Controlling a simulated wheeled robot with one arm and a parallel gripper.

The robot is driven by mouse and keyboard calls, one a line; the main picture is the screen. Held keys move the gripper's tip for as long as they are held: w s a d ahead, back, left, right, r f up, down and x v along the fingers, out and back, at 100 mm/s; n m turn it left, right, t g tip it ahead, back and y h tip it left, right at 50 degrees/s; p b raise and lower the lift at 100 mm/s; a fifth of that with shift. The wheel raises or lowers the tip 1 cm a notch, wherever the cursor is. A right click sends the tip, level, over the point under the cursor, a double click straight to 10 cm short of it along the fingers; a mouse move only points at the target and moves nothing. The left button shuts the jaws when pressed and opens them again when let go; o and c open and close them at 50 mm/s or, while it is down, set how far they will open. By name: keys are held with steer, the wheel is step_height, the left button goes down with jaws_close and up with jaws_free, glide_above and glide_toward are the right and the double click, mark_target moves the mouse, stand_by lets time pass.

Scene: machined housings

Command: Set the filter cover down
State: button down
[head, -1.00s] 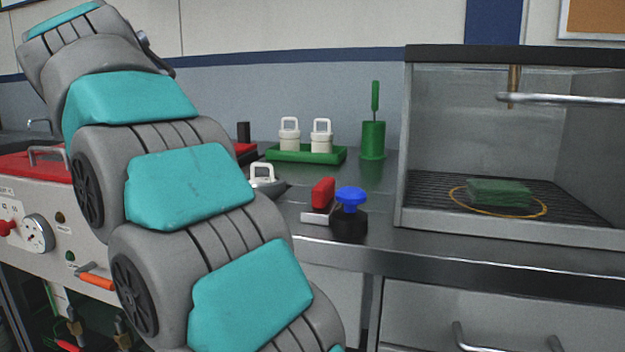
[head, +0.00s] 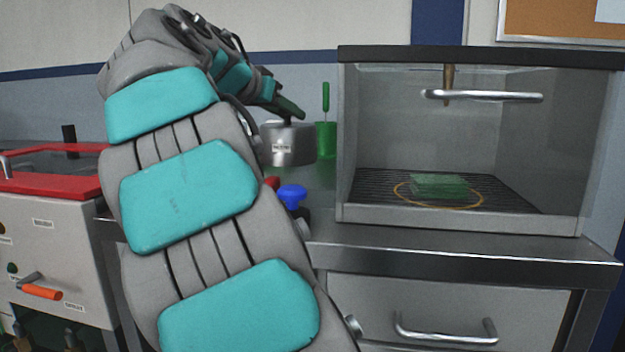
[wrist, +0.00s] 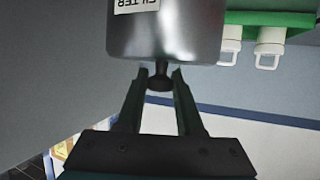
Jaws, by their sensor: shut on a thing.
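The filter cover (head: 288,146) is a grey metal cylinder with a white label and a small knob on top. My gripper (head: 290,112) is shut on that knob, and the cover hangs below it in the head view, in front of the back wall. In the wrist view, the two fingers of my gripper (wrist: 160,80) close around the dark knob, and the filter cover (wrist: 165,30) shows upside down with part of its label. In the head view my arm hides much of the left bench. I cannot tell how far the cover is above the bench.
A glass-walled cabinet (head: 350,130) with a grate and a green pad (head: 440,185) stands at right. A green holder (head: 326,142) with a brush is beside the cover. A blue knob (head: 292,195) shows past my arm. A red-lidded machine (head: 50,186) is at left. A green tray (wrist: 270,20) holds white fittings.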

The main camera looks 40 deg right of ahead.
steer(key=shift+s+d, duration=0.5)
steer(key=shift+s, duration=0.05)
steer(key=shift+s+d+f+m+g, duration=0.1)
steer(key=shift+d+m+g, duration=0.2)
steer(key=shift+d, duration=0.05)
steer(key=w+d+f+p, duration=0.3)
steer(key=w+d+f, duration=0.2)
steer(key=w+d, duration=0.5)
steer(key=shift+w+d, duration=0.15)
steer(key=shift+d, duration=0.65)
steer(key=shift+f, duration=0.2)
steer(key=c, duration=0.5)
jaws_free()
steer(key=shift+r, duration=0.1)
steer(key=shift+c, duration=0.2)
steer(key=shift+r, duration=0.2)
steer(key=b+v, duration=0.1)
steer(key=v, duration=1.1)
steer(key=shift+f, duration=0.2)
steer(key=shift+a, duration=0.1)
